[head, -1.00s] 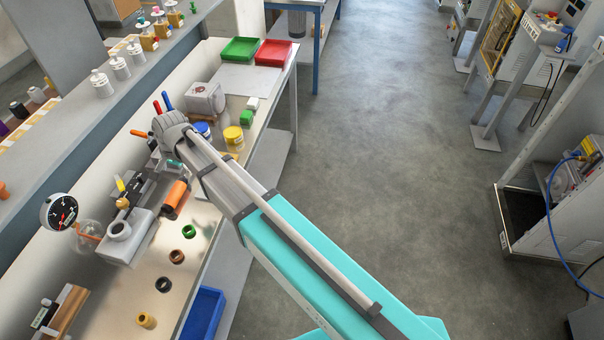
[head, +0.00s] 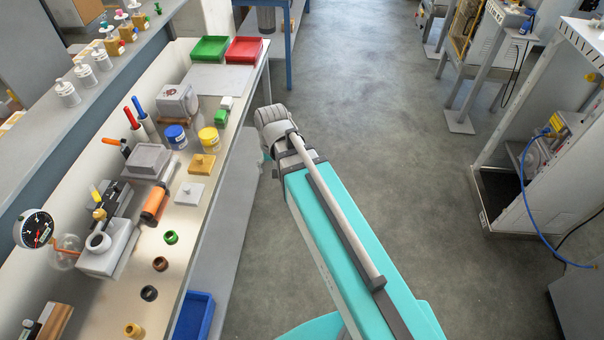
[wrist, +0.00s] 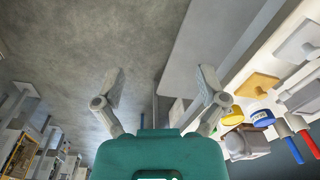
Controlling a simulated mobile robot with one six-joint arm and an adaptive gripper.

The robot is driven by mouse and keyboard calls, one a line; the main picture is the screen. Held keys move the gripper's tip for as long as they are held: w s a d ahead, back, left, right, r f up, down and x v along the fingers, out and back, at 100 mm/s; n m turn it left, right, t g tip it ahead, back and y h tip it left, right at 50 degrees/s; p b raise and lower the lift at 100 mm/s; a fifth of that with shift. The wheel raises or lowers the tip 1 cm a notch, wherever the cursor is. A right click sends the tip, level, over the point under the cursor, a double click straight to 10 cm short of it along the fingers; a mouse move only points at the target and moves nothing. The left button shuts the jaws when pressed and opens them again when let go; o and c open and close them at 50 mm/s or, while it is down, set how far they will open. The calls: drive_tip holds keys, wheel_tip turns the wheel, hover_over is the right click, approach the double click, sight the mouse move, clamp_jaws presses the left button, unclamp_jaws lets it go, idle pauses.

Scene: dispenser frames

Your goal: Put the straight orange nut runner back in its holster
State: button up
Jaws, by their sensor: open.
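An orange cylinder (head: 154,203) with dark ends lies on the bench (head: 196,222) beside a grey block; it looks like the nut runner, though I cannot be sure. A slimmer orange-handled tool (head: 111,142) leans further back, near the upright red-handled (head: 131,118) and blue-handled (head: 138,108) tools. I cannot tell which holder is the orange runner's holster. My gripper (wrist: 162,78) is open and empty in the wrist view, over the floor beside the bench. In the head view it is hidden behind my arm.
Blue (head: 175,136) and yellow (head: 208,138) jars, a yellow plate (head: 202,163) and a white plate (head: 189,193) stand near the bench's front edge. A dial gauge (head: 34,229) is at the left. The aisle floor (head: 380,130) is clear.

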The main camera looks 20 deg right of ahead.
drive_tip(key=s+d+n, duration=0.1)
drive_tip(key=s+d, duration=0.3)
drive_tip(key=d, duration=0.3)
drive_tip(key=shift+s, duration=0.3)
drive_tip(key=shift+o, duration=0.5)
